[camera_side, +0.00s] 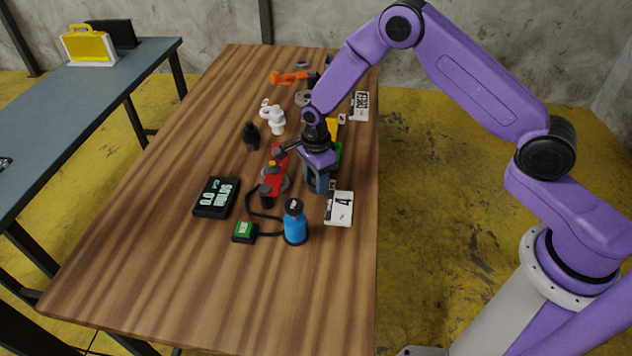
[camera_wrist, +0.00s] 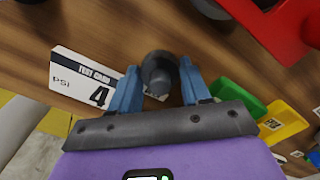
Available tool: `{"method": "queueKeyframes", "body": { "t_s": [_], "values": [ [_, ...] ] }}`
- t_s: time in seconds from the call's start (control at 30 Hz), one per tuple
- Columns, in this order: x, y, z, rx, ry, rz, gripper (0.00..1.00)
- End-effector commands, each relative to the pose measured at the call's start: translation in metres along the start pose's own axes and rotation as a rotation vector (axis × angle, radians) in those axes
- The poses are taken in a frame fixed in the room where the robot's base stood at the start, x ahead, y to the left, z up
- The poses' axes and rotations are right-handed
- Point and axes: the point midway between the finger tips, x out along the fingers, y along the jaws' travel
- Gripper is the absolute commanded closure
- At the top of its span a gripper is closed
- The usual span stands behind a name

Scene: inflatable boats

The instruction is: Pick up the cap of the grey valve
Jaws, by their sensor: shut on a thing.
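My gripper (camera_wrist: 160,88) is shut on a dark grey round piece (camera_wrist: 159,70), with one blue finger on each side of it. The piece looks like the cap of the grey valve; its lower part is hidden, and I cannot tell whether it is clear of what lies under it. In the side view my gripper (camera_side: 318,181) is low over the right part of the wooden table, and the piece is hidden between its fingers. A white card marked 4 (camera_wrist: 75,75) lies beside and below the fingers; it also shows in the side view (camera_side: 340,209).
A red device (camera_side: 270,184) stands close left of my gripper. A blue bottle (camera_side: 295,225), green box (camera_side: 244,232) and black box (camera_side: 216,197) are nearer the front. A white valve (camera_side: 274,119) and black piece (camera_side: 251,136) stand behind. The table's front is clear.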

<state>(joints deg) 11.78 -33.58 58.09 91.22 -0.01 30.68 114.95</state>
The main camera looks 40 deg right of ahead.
Motion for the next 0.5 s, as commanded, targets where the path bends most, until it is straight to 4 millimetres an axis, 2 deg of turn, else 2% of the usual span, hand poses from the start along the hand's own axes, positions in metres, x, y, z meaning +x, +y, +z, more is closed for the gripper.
{"method": "queueKeyframes", "body": {
  "t_s": [0.27,0.5],
  "values": [
    [-0.005,0.0,0.0,0.0,0.0,0.0,0.86],
    [-0.033,-0.001,0.0,0.001,-0.001,-0.003,0.86]
  ]
}}
